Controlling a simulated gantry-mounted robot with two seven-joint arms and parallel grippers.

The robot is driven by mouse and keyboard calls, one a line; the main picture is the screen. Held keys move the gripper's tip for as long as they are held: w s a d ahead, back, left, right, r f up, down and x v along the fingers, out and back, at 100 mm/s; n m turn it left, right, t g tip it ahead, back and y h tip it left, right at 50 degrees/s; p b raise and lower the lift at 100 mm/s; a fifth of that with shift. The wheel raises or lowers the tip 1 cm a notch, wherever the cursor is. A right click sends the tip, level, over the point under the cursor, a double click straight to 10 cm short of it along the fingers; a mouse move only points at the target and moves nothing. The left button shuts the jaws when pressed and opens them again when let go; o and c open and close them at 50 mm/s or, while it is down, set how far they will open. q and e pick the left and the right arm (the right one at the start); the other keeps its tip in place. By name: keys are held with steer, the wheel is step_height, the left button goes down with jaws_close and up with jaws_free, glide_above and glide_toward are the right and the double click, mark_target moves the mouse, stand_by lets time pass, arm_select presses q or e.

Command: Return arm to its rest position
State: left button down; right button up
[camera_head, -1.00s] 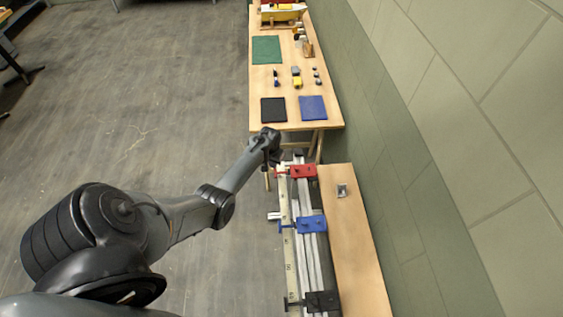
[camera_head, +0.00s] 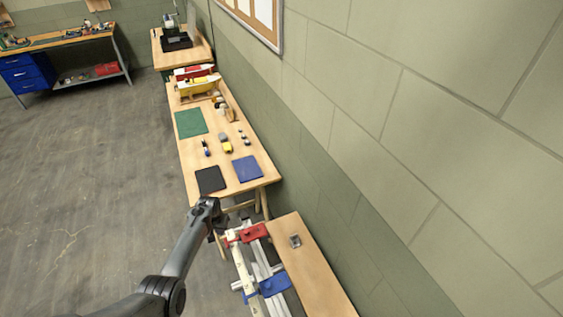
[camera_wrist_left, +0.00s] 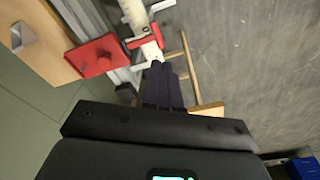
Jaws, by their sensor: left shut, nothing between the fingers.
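My left arm comes in from the lower left in the head view. My left gripper (camera_head: 219,226) is beside the near end of the long wooden table, close to the red block on the rail frame. In the left wrist view its dark fingers (camera_wrist_left: 158,68) are together and empty, with their tips overlapping the view of the pale rail. I cannot tell from this whether they touch it. My right gripper is in neither view.
The red block (camera_head: 253,232) and blue block (camera_head: 273,285) sit on the rail frame, beside a narrow wooden bench (camera_head: 312,270). The long table (camera_head: 222,178) holds mats, small parts and a yellow boat-like model. A wall stands at right; open floor (camera_head: 80,190) lies left.

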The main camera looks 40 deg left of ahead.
arm_select(q)
steer(key=s+d+f+m+g+y+p, duration=0.1)
steer(key=s+d+f+m+p, duration=0.15)
steer(key=s, duration=0.55)
steer(key=s+d+f+m+g+p, duration=0.15)
steer(key=s+d, duration=0.25)
steer(key=s, duration=0.5)
steer(key=s+d+r+m+t+h+p, duration=0.1)
steer(key=d+r+m+t, duration=0.1)
steer(key=d+r, duration=1)
steer(key=d+r+m+t+p, duration=0.1)
steer(key=d+r+m+t, duration=0.1)
steer(key=d+r, duration=1)
steer(key=d+r+t, duration=0.1)
steer(key=d+r, duration=0.5)
steer(key=shift+w+r+m+h, duration=0.3)
steer(key=shift+w+m+h, duration=0.05)
steer(key=shift+m+h, duration=0.05)
